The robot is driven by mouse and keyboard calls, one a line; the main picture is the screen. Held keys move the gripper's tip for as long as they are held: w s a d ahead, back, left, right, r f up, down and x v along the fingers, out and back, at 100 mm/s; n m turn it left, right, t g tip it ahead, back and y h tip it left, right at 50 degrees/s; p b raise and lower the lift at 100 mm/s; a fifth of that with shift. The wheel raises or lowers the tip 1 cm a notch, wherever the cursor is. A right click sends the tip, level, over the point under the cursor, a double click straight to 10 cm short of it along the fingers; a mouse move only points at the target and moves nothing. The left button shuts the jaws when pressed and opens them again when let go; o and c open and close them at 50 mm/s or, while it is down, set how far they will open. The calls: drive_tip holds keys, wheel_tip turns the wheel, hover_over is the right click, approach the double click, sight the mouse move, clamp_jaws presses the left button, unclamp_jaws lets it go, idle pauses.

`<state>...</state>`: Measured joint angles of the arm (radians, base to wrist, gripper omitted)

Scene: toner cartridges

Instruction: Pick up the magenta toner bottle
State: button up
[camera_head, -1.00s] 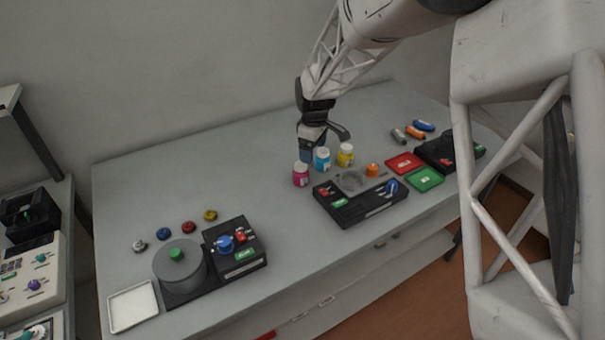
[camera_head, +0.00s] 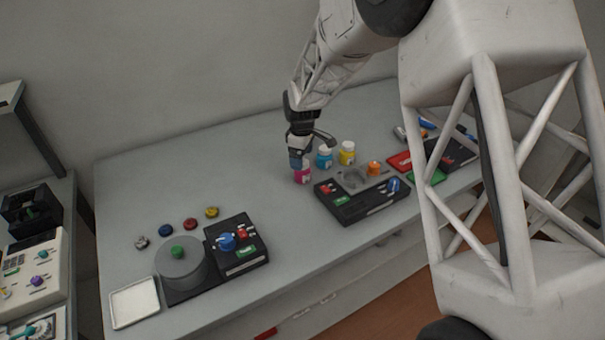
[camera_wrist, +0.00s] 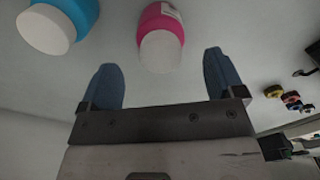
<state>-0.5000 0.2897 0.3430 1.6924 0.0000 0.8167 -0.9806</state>
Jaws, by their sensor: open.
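The magenta toner bottle (camera_head: 302,177) stands on the grey table, its upper part hidden behind my gripper in the head view. In the wrist view the magenta bottle (camera_wrist: 163,32) shows its white cap toward me, ahead of and between my two blue fingers. My gripper (camera_head: 299,162) is open and empty, just above the bottle; its fingers also show in the wrist view (camera_wrist: 160,80). I cannot tell whether a finger touches the bottle. A cyan bottle (camera_head: 324,157) with a white cap stands close to its right, and a yellow bottle (camera_head: 347,153) stands beyond that.
A black device (camera_head: 362,199) with coloured knobs lies in front of the bottles. An orange item (camera_head: 374,169) and red tray (camera_head: 400,161) are to the right. A grey drum device (camera_head: 181,265) and white tray (camera_head: 134,303) stand at front left. The table left of the bottle is clear.

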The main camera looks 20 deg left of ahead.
sight(303, 172)
drive_tip(key=shift+f, duration=0.4)
drive_tip(key=shift+f, duration=0.1)
drive_tip(key=shift+d+f, duration=0.1)
drive_tip(key=shift+f, duration=2.4)
drive_tip(key=shift+c, duration=0.2)
drive_tip(key=c, duration=1)
